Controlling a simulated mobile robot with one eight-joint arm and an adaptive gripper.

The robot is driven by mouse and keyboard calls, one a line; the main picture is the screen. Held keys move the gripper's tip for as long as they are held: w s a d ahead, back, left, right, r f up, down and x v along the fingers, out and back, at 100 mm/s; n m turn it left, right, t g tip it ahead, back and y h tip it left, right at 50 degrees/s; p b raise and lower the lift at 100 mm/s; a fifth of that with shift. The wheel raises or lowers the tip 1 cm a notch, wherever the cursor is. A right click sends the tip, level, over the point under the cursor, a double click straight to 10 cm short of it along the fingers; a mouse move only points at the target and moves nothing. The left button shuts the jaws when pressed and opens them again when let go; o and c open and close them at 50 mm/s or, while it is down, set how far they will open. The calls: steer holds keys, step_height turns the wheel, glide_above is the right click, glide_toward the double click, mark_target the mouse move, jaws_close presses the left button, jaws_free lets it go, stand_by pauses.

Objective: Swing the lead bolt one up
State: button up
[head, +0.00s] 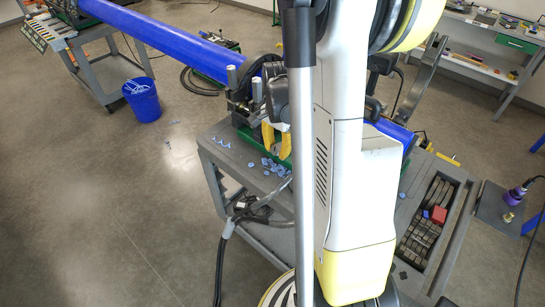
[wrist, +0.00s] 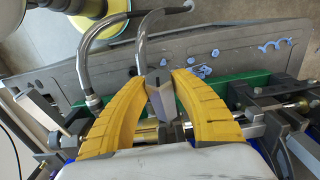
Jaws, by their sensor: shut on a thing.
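My gripper (wrist: 153,76) shows in the wrist view with its two curved yellow fingers on either side of a grey, block-like bolt (wrist: 165,100). It is shut on this bolt, whose top shows between the fingertips. The bolt's lower part is partly hidden. In the head view my gripper (head: 276,140) is at the clamp machine on the cart, largely hidden behind my arm. Two more upright grey bolts, a left one (head: 232,77) and one nearer my gripper (head: 257,90), stand on the clamp beside the blue pipe (head: 180,40). I cannot tell which bolt is the lead one.
The grey cart top (head: 225,150) carries blue shavings (head: 276,167). A black hose (head: 225,225) hangs at its front. A tray of dark blocks (head: 425,220) lies at the right. A blue bucket (head: 142,100) stands on the floor, which is open at the left.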

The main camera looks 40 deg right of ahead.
steer(key=shift+d+r+p, duration=0.25)
steer(key=shift+r+p, duration=0.15)
steer(key=shift+r, duration=0.15)
steer(key=shift+d+r+p, duration=0.2)
steer(key=shift+r+p, duration=0.15)
steer(key=shift+r, duration=0.15)
steer(key=shift+d+r, duration=0.1)
steer(key=shift+w+d+r+p, duration=0.1)
steer(key=shift+d+r+p, duration=0.6)
steer(key=shift+r, duration=0.3)
steer(key=shift+d, duration=0.1)
steer(key=shift+r, duration=0.1)
